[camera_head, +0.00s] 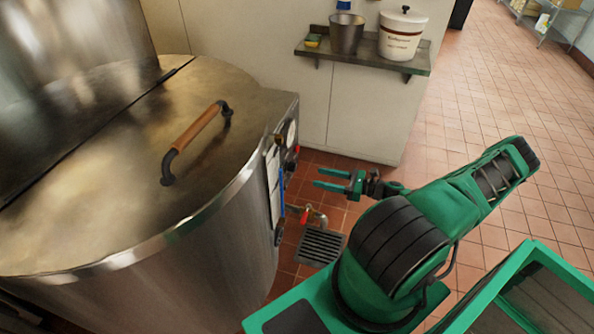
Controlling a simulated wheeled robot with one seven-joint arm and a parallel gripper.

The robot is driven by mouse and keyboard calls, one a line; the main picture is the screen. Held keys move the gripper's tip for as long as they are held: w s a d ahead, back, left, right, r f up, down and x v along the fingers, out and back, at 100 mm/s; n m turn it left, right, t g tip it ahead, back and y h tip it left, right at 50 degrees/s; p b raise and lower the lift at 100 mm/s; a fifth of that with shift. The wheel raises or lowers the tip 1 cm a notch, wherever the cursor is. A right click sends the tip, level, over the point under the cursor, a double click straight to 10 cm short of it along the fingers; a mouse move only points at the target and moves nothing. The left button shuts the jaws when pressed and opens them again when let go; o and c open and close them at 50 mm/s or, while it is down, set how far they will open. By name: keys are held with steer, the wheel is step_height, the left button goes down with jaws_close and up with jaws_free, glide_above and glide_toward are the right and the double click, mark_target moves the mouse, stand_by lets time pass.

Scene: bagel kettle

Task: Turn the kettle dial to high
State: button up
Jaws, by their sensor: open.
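The kettle (225,240) is a large round steel vessel at the left, with its lid down and a wood-gripped handle (197,130) on top. Its control panel (274,175) is on the right side and is seen edge-on. Red knobs and a pale round gauge (291,133) show there, but I cannot tell which part is the dial or how it is set. My gripper (326,179) is open and empty. It points left toward the panel, apart from it, with its two green fingers spread.
A valve with a red handle (305,214) sticks out low on the kettle above a floor drain grate (320,245). A wall shelf (365,59) holds a metal pot (347,35) and a white crock (401,36). Tiled floor (470,110) is clear at the right.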

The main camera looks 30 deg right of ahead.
mark_target(292, 167)
steer(key=w+a+m+t, duration=0.1)
steer(key=w+a, duration=0.4)
steer(key=w, duration=0.4)
steer(key=shift+w+h, duration=0.15)
steer(key=shift+h, duration=0.25)
steer(key=shift+a, duration=0.1)
steer(key=shift+c, duration=0.4)
steer(key=c, duration=1)
